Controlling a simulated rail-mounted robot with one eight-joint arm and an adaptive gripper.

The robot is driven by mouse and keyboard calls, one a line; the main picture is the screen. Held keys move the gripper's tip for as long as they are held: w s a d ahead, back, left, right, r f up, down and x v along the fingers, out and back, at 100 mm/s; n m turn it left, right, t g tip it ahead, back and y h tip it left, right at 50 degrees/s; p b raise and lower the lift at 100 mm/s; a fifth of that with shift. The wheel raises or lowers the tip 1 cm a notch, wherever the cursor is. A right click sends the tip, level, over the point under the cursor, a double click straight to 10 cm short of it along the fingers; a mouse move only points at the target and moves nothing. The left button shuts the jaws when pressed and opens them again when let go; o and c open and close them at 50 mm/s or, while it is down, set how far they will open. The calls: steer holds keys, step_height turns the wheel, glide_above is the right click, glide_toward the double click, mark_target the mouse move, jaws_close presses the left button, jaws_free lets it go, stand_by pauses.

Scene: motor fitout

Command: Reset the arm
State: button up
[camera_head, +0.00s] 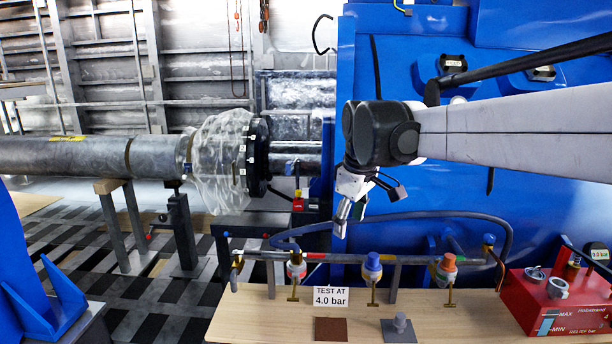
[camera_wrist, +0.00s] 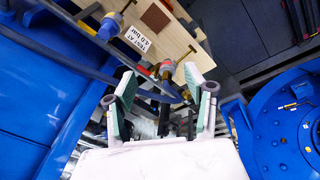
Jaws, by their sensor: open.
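My gripper (camera_head: 346,217) hangs from the wrist in the head view, pointing down above and behind the wooden bench. In the wrist view my gripper (camera_wrist: 160,88) shows two fingers with greenish pads spread apart, and nothing is held between them. My white and dark arm reaches in from the right of the head view.
The wooden bench (camera_head: 240,325) holds a "TEST AT 4.0 bar" sign (camera_head: 331,298), a brown square (camera_head: 331,330), a grey block with a knob (camera_head: 400,328) and a red relief unit (camera_head: 565,310). A blue wall (camera_head: 480,180) stands behind my arm. A large shaft (camera_head: 70,155) lies left.

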steer(key=s+d+f+m+t, duration=0.1)
steer(key=s+d+f+m, duration=0.2)
steer(key=s, duration=0.6)
steer(key=s+d+f+m+t+b, duration=0.1)
steer(key=s+d+f+m, duration=0.2)
steer(key=s, duration=0.6)
steer(key=s+d+f+m+t, duration=0.2)
steer(key=s+d+f+m, duration=0.2)
steer(key=s, duration=0.4)
steer(key=shift+s+d+f+h, duration=0.2)
steer(key=shift+s+f+h, duration=0.15)
steer(key=shift+f, duration=0.2)
